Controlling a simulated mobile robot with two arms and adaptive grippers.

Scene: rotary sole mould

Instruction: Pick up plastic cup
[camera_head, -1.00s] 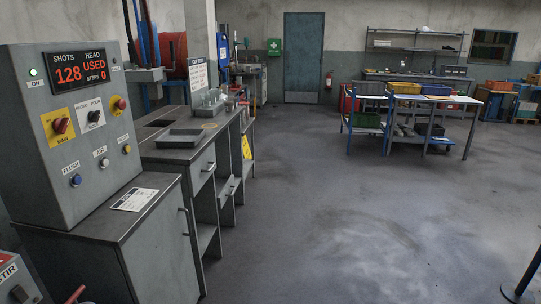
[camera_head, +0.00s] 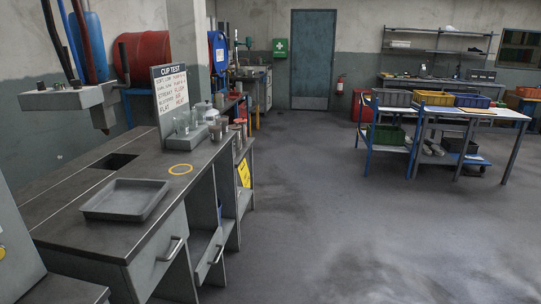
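Several small cups or containers stand near the far end of the grey bench (camera_head: 75,222). A clear-looking cup (camera_head: 182,125) stands on a grey block in front of the cup test sign (camera_head: 174,88). Two darker cups (camera_head: 215,131) stand just right of the block, close to the bench's right edge. At this size I cannot tell for sure which is the plastic cup. Neither of my grippers shows in the view.
A shallow grey tray (camera_head: 126,199) and a yellow ring (camera_head: 180,169) lie on the bench. A grey nozzle head (camera_head: 103,112) hangs over its left side. A drawer (camera_head: 160,253) faces right. The floor (camera_head: 310,200) to the right is clear up to the blue-legged table (camera_head: 497,114).

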